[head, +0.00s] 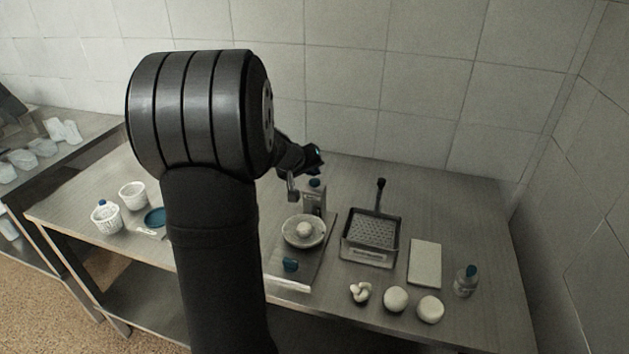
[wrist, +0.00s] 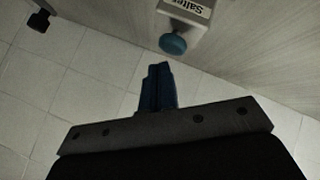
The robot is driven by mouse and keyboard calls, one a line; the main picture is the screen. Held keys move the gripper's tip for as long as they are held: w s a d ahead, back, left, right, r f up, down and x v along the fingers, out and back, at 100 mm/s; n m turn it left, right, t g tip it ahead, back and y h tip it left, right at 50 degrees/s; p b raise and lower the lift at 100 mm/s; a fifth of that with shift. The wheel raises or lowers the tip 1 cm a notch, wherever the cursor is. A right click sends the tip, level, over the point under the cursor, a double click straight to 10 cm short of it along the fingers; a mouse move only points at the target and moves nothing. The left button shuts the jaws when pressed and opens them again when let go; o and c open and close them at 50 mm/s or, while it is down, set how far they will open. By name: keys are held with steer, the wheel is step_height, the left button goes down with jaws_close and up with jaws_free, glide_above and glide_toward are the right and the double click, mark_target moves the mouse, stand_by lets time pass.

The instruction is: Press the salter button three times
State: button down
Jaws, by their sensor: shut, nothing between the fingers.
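The salter (head: 313,199) is a grey box-like device with a blue round button (head: 315,183) on top, standing behind a shallow bowl. In the wrist view its "Salter" label (wrist: 188,8) and blue button (wrist: 172,44) show at the top. My gripper (wrist: 158,72) is shut and empty, its blue fingertips pointing toward the button with a small gap between them in the picture. In the head view my gripper (head: 316,155) is above the salter; it is small and partly dark there. Whether the button is pressed in cannot be told.
The bowl (head: 291,238) holds a white ball (head: 304,230). A perforated basket (head: 350,250), a white board (head: 425,262), several pale dough pieces and a small bottle (head: 465,283) are to the right. A tiled wall (head: 420,90) is behind.

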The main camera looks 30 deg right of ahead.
mark_target(313, 183)
steer(key=shift+r, duration=0.1)
steer(key=shift+r, duration=2.5)
stand_by(0.8)
step_height(313, 183, up, 4)
steer(key=shift+f, duration=0.1)
steer(key=shift+f, duration=0.1)
steer(key=shift+f, duration=4.3)
steer(key=shift+f, duration=0.1)
steer(key=shift+f, duration=0.35)
